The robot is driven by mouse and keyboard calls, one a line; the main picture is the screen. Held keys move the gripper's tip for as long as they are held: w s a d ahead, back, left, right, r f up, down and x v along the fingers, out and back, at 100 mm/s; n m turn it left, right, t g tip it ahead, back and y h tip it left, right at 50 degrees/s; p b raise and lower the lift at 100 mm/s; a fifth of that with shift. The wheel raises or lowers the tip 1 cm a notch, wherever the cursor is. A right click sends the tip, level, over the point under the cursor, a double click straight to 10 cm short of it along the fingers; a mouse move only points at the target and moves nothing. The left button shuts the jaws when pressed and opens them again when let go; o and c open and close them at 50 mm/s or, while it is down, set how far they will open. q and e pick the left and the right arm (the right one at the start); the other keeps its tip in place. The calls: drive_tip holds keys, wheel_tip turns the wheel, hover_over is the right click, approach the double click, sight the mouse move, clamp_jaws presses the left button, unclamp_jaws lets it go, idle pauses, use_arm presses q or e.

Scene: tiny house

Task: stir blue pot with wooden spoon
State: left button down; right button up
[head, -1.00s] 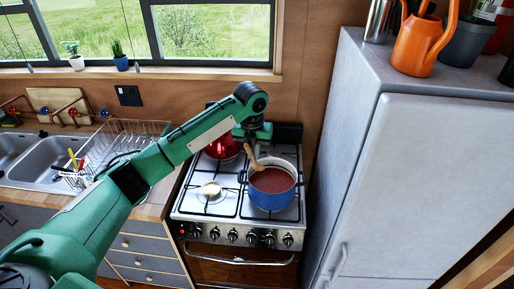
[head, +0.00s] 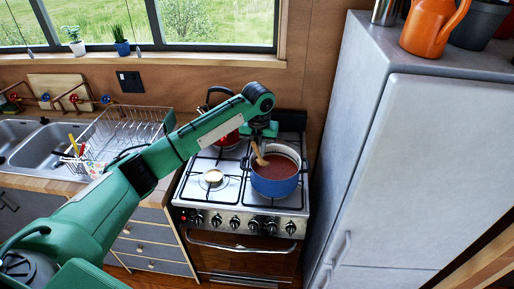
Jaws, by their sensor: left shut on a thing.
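The blue pot (head: 274,187) stands on the right side of the stove and holds a reddish-brown liquid (head: 275,172). The wooden spoon (head: 259,155) leans in the pot at its left side, its lower end in the liquid. My left gripper (head: 256,142) is above the pot's back left rim, shut on the spoon's upper part. Its fingers are small and partly hidden by my wrist. My right gripper is not in view.
The front left burner (head: 213,176) is bare. A tall grey fridge (head: 405,165) stands close on the right. A dish rack (head: 118,140) and sink (head: 45,148) are at left.

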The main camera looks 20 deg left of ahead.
use_arm(q)
drive_tip(key=w+d+f+b, duration=0.1)
drive_tip(key=w+f+b, duration=0.1)
drive_tip(key=f, duration=0.3)
drive_tip(key=shift+w+f+b, duration=0.2)
drive_tip(key=shift+w+b, duration=0.1)
drive_tip(key=shift+w, duration=0.55)
drive_tip(key=shift+f, duration=0.2)
drive_tip(key=shift+f, duration=0.5)
drive_tip(key=shift+f, duration=0.1)
drive_tip(key=shift+r+p, duration=0.2)
drive_tip(key=shift+p, duration=0.15)
drive_tip(key=shift+d, duration=0.1)
idle(0.4)
